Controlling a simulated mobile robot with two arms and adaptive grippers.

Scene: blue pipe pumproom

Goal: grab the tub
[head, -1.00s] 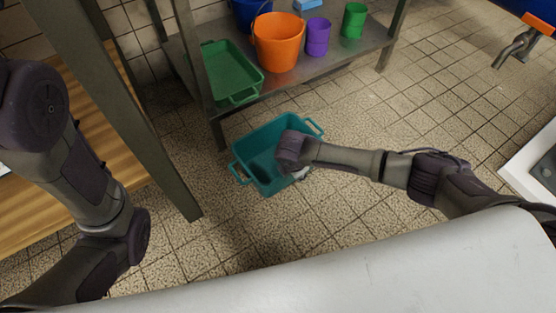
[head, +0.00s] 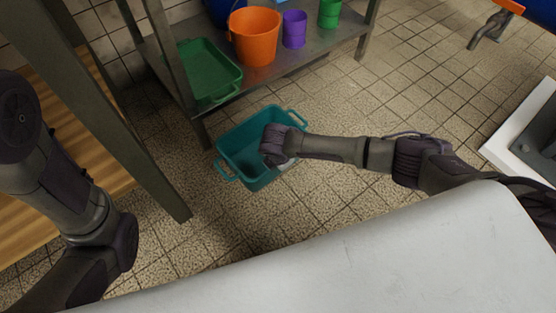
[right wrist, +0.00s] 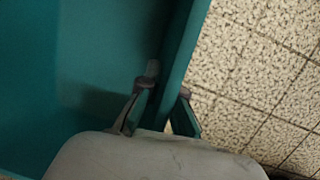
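The teal tub (head: 240,149) stands on the tiled floor in front of the metal shelf, empty as far as I can see, with a handle at each end. My right gripper (head: 285,164) is at its right side, mostly hidden under my wrist in the head view. In the right wrist view, my right gripper (right wrist: 167,92) has one finger inside and one outside the tub wall (right wrist: 182,45).
The metal shelf (head: 283,69) holds a green tray (head: 208,70), an orange bucket (head: 254,37), a purple container (head: 294,30) and a green one (head: 329,13). A wooden surface (head: 33,210) and metal post (head: 110,120) are at left.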

